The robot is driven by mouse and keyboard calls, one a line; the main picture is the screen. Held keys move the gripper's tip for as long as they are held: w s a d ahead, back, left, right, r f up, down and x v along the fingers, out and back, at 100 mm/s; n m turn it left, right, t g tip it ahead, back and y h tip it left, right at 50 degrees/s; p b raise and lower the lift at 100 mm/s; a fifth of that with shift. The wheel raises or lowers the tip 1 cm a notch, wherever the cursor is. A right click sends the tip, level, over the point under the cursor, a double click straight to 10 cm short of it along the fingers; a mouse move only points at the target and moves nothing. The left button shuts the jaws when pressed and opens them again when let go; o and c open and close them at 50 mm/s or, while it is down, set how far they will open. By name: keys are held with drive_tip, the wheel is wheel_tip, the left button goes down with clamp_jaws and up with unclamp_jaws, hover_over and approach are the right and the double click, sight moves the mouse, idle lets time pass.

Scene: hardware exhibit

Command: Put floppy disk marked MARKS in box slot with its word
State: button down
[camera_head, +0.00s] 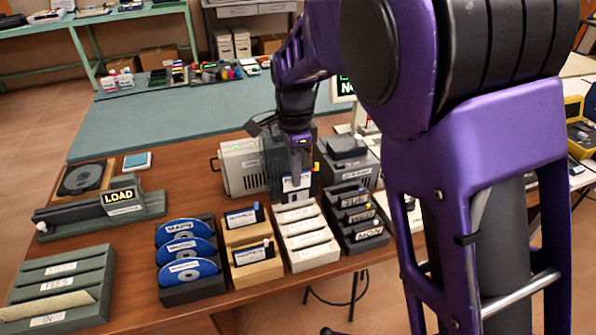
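My gripper (298,168) points down over the far side of the white slotted box. It appears shut on a dark floppy disk (297,190) with a white label, held upright; the label's word is too small to read. The white slotted box (314,258) has several labelled slots in a row, their words unreadable here. The disk is above and behind its far end. A wooden box (259,275) to its left holds dark floppy disks with pale labels. I cannot tell which slot reads MARKS.
A dark box (362,245) with day-labelled disks stands at right. A dark rack (193,293) of blue discs and a green slotted box (62,290) stand left.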

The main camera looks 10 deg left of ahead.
sight(296, 200)
drive_tip(key=shift+w+f, duration=0.1)
drive_tip(key=shift+f, duration=0.05)
wheel_tip(296, 200, down, 5)
drive_tip(key=b, duration=0.5)
drive_tip(key=shift+f, duration=0.2)
drive_tip(key=shift+r+p, duration=0.1)
drive_tip(key=shift+p, duration=0.2)
drive_tip(key=shift+f, duration=0.55)
idle(1.1)
drive_tip(key=shift+f, duration=0.15)
idle(0.5)
drive_tip(key=shift+f+b, duration=0.75)
drive_tip(key=shift+f, duration=1.15)
